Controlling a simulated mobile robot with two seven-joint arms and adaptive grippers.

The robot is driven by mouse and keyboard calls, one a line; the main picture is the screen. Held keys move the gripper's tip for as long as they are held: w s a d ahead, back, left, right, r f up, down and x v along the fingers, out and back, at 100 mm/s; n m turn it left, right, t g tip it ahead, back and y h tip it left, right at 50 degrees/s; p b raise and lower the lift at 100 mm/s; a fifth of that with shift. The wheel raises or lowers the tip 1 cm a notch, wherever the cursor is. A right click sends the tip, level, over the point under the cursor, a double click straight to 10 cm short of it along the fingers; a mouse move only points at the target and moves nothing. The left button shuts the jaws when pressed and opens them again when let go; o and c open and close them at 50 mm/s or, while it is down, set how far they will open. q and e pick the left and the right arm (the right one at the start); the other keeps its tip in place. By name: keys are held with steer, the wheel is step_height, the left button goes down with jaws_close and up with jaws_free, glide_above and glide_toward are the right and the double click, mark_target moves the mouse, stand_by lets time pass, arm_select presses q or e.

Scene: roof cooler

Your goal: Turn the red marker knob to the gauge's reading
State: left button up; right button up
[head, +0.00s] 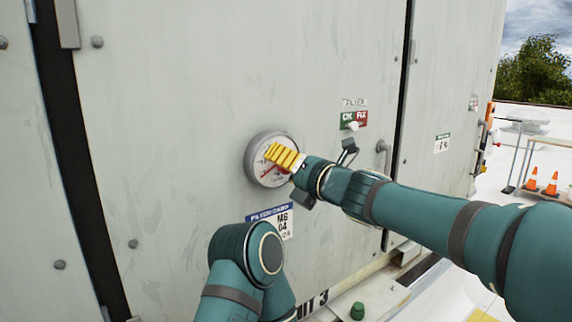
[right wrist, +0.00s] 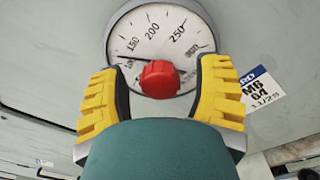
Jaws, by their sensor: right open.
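The round gauge (head: 253,157) with a grey rim is on the pale cabinet panel, partly hidden by my right gripper (head: 281,157) in the head view. In the right wrist view the white gauge face (right wrist: 160,36) shows 150, 200 and 250, and its dark needle (right wrist: 134,59) points left, a little below 150. The red knob (right wrist: 160,80) sits at the lower middle of the dial, between the two yellow fingers. The fingers are open, with a gap visible on both sides of the knob. The marker's pointing direction is unclear. My left gripper is out of view.
A blue and white label (head: 272,219) is below the gauge. A green and red sign (head: 354,120) with a small switch is to its right, and a door handle (head: 383,148) is beyond. My left forearm stands low in front of the panel. Orange cones (head: 551,184) are far right.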

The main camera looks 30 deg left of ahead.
jaws_close()
steer(key=shift+m, duration=0.4)
steer(key=m+p, duration=0.1)
steer(key=m, duration=0.2)
steer(key=shift+r+m+p, duration=0.1)
steer(key=shift+m+p, duration=0.2)
steer(key=shift+p, duration=0.05)
steer(key=m+p, duration=0.1)
steer(key=m, duration=0.3)
steer(key=shift+m, duration=0.4)
steer(key=m+p, duration=0.1)
steer(key=m, duration=0.3)
steer(key=shift+m+t, duration=0.4)
steer(key=shift+m+t+p, duration=0.3)
steer(key=shift+m+t, duration=0.1)
steer(key=shift+m, duration=2.3)
